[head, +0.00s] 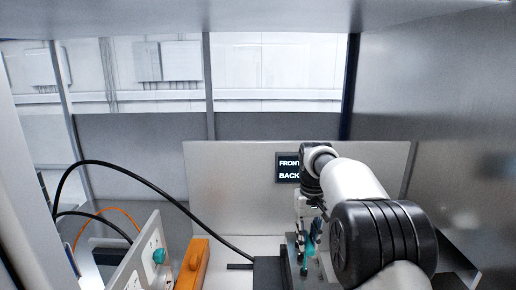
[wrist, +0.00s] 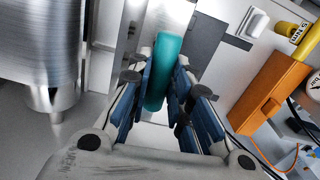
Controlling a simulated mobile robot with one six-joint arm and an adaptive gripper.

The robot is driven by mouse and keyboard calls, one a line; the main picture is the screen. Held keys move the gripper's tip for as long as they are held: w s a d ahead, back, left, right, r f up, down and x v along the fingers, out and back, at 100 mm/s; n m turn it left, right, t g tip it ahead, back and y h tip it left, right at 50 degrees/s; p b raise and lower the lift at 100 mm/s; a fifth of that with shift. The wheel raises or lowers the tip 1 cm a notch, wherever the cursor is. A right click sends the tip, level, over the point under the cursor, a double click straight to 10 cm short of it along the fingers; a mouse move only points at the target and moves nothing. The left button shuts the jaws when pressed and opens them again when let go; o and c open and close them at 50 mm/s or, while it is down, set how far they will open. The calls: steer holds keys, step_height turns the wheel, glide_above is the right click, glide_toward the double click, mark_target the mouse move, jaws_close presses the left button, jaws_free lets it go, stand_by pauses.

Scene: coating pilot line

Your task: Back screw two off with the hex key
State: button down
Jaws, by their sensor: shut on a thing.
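My gripper (wrist: 165,100) is shut on a teal handle (wrist: 165,70), which I take to be the hex key's. I cannot make out screw two in either view, nor tell whether the key's tip touches anything.
A shiny metal cylinder (wrist: 40,50) stands close on the left in the wrist view.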

steer(key=shift+n, duration=0.6)
steer(key=n, duration=0.4)
steer(key=shift+n, duration=0.4)
steer(key=n, duration=0.5)
steer(key=c, duration=1.4)
jaws_free()
steer(key=shift+o, duration=0.2)
steer(key=shift+r, duration=2.95)
